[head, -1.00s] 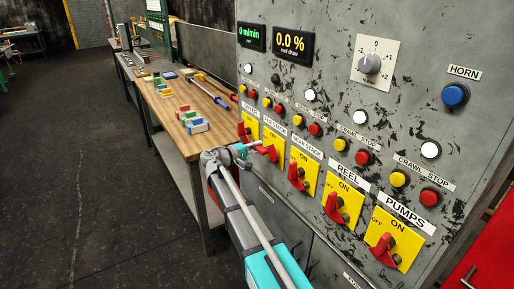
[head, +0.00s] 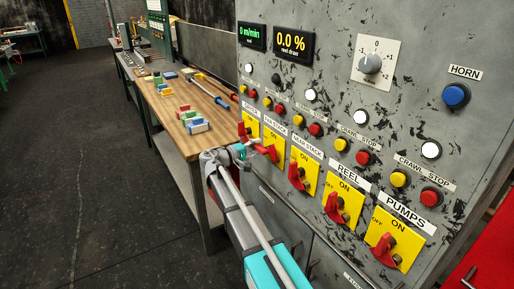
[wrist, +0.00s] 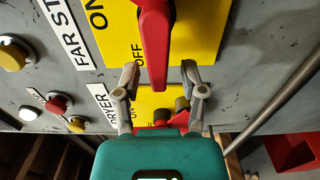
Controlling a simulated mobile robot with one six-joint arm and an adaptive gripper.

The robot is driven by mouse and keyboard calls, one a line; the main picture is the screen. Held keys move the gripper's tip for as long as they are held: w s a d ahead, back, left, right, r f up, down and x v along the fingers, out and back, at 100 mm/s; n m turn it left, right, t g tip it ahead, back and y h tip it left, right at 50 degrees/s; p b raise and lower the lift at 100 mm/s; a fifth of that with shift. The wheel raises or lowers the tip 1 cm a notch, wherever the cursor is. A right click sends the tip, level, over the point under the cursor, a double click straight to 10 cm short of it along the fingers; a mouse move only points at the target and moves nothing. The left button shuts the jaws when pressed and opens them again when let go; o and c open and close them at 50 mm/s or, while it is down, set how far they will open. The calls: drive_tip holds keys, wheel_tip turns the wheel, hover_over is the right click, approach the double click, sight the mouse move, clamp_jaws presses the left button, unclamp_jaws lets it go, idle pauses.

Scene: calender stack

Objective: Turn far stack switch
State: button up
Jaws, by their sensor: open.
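The far stack switch has a yellow plate (head: 273,137) and a red handle (head: 267,151) on the grey panel, second from the far end. In the wrist view its red handle (wrist: 156,45) points down the picture, toward the OFF side. My gripper (head: 243,151) is at this switch in the head view, its fingers small and partly blurred there. In the wrist view my gripper (wrist: 160,78) is open, one finger on each side of the handle's end, with gaps to both sides.
The near stack switch (head: 304,175), reel switch (head: 343,205) and pumps switch (head: 395,240) follow toward the near side. A wooden bench (head: 212,111) stands left of the panel. Open floor lies left.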

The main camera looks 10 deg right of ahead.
drive_tip(key=v, duration=1.1)
drive_tip(key=shift+s+a, duration=0.15)
drive_tip(key=shift+a, duration=0.1)
drive_tip(key=shift+f, duration=0.1)
